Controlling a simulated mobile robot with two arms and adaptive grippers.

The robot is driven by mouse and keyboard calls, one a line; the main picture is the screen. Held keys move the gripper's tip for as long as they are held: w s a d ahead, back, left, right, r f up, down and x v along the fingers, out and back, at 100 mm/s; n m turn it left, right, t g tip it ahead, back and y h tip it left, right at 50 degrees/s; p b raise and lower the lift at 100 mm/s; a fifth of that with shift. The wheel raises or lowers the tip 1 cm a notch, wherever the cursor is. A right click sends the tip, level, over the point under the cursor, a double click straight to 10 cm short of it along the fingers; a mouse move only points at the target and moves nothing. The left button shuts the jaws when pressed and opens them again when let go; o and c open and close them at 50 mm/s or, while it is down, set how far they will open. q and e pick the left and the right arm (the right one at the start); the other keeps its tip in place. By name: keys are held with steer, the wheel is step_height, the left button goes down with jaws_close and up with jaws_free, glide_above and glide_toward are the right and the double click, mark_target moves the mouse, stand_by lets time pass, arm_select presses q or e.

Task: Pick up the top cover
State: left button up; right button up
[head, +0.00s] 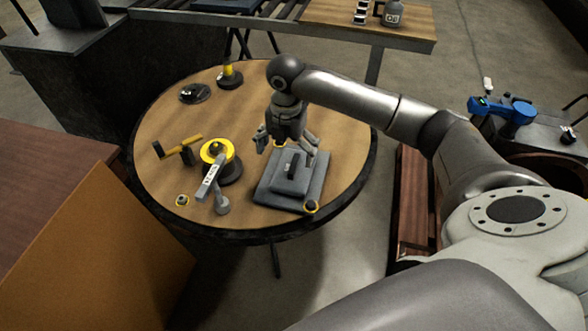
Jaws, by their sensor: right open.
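What looks like the top cover (312,178) is a dark grey, stepped rectangular block with a small upright handle (291,169) on top. It lies on the round wooden table (250,100), right of the table's middle. My right gripper (287,146) points down with its fingers spread, just above and behind the handle in the picture. It is open and empty. I cannot tell how large the gap to the handle is. My left gripper is not in view.
Left of the cover are a yellow-and-black round part (215,151), a hammer (180,150) and a grey tool with a label (211,177). A black dish (194,93) and a yellow-black part (230,76) stand farther back. A small ringed part (311,206) touches or nearly touches the cover's front corner.

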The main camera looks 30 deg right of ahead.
mark_target(294, 163)
steer(key=d+r, duration=0.1)
steer(key=w+d+r, duration=0.1)
steer(key=shift+d+r+n, duration=0.15)
steer(key=shift+d+n, duration=0.15)
steer(key=shift+d, duration=0.25)
step_height(294, 163, down, 10)
steer(key=shift+f+p, duration=0.2)
steer(key=shift+p, duration=0.1)
steer(key=shift+a, duration=0.1)
steer(key=shift+c, duration=0.3)
